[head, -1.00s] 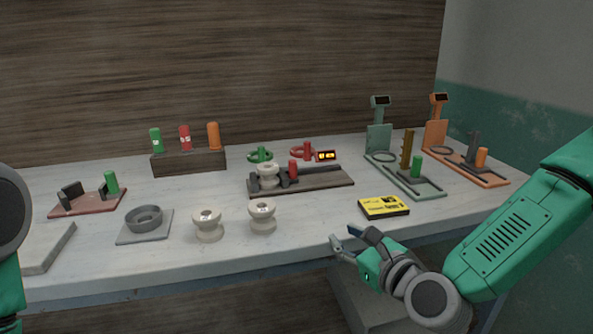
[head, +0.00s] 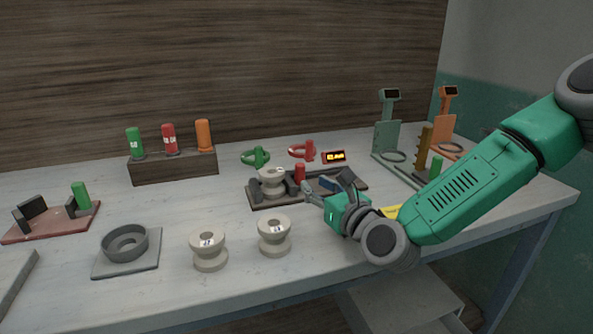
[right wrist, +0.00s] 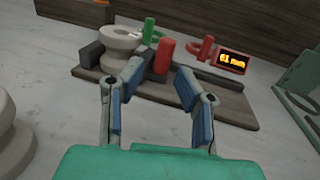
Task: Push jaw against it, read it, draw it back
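A pale spool (head: 272,184) sits upright on the dark gauge base (head: 262,201), beside dark jaw blocks. In the right wrist view this spool (right wrist: 121,40) is at the upper left. The red post (head: 300,173) of the jaw stands just right of the spool; it also shows in the right wrist view (right wrist: 165,56). The small display (right wrist: 232,62) behind it glows and seems to read 61 mm. My right gripper (head: 325,184) is open and empty at the gauge's front. In the wrist view its fingertips flank the red post's line, apart from it. My left gripper is out of view.
Two labelled spools (head: 209,250) (head: 274,235) stand at the front. A grey ring holder (head: 125,246) and a red fixture (head: 50,222) are at left. A block (head: 174,168) holds three coloured cylinders. A yellow box (head: 391,211) is partly behind my right arm. Green and orange stands (head: 387,135) (head: 443,130) are at the back right.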

